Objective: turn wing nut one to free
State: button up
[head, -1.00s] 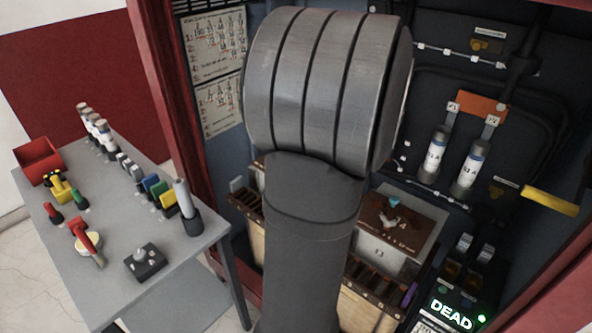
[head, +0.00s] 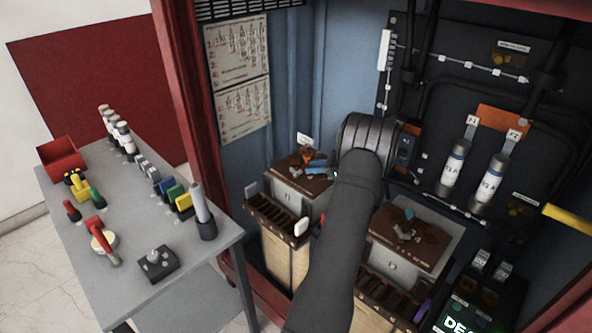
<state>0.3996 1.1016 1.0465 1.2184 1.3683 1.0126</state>
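I cannot make out wing nut one for certain. The left box unit (head: 290,196) in the cabinet has a brown top with small orange and blue parts on it. The right box unit (head: 398,262) has a brown top with a small teal part (head: 409,214). My dark arm reaches up from the bottom into the cabinet, between the two units. Its round wrist is beside the right edge of the left unit and covers part of it.
A grey table (head: 135,220) at left holds a red bin (head: 62,160), coloured blocks, a red-handled tool (head: 103,240) and several cylinders. Two white fuses (head: 453,168) stand on the cabinet's back panel at right. The red cabinet post (head: 195,140) stands between table and cabinet.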

aim_at(296, 169)
jog(key=shift+w+a+f, duration=0.3)
jog(key=shift+a+f, duration=0.05)
jog(key=shift+f, duration=0.05)
jog(key=x, duration=0.6)
jog(key=shift+w+a, duration=0.1)
jog(key=shift+a, duration=0.25)
jog(key=shift+c, duration=0.4)
jog(key=shift+f, duration=0.1)
grip_shut()
